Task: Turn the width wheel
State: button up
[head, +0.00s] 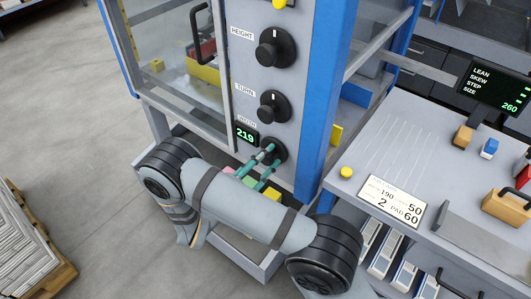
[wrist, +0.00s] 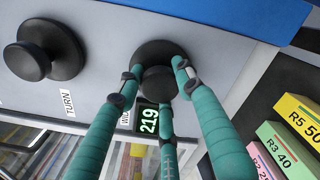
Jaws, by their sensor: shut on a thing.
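The width wheel (head: 281,148) is a black round knob at the bottom of the grey control panel, below the turn and height wheels. It also shows in the wrist view (wrist: 157,82), with a green display (wrist: 149,120) reading 219 beside it. My gripper (head: 266,154) has teal fingers and is at the wheel. In the wrist view the fingers of my gripper (wrist: 158,84) close around the wheel's raised hub from several sides. The wheel's pointer mark is hidden from both views.
The turn wheel (head: 273,107) and height wheel (head: 275,48) sit above on the panel. A blue post (head: 325,100) stands right of it. A side table (head: 440,170) holds a card, coloured blocks and a screen (head: 497,88) reading 260. Coloured labelled blocks (wrist: 290,150) lie near the gripper.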

jog(key=n, duration=0.1)
jog(key=n+p, duration=0.1)
jog(key=n, duration=0.1)
jog(key=shift+d+r+n+p, duration=0.15)
jog(key=shift+r+n+p, duration=0.1)
jog(key=shift+n+p, duration=0.1)
jog(key=n+p, duration=0.1)
jog(key=n, duration=0.2)
jog(key=shift+n, duration=0.25)
jog(key=n+p, duration=0.1)
jog(key=n, duration=0.2)
jog(key=shift+n, duration=0.3)
jog(key=n, duration=0.4)
jog(key=shift+w+a+n+p, duration=0.1)
jog(key=shift+a+n+p, duration=0.15)
jog(key=shift+n+p, duration=0.1)
jog(key=n, duration=0.3)
jog(key=shift+n, duration=0.25)
jog(key=n, duration=0.8)
jog(key=shift+a+f+p, duration=0.1)
jog(key=shift+p, duration=0.2)
jog(key=shift+n, duration=1.9)
jog(key=shift+f, duration=0.1)
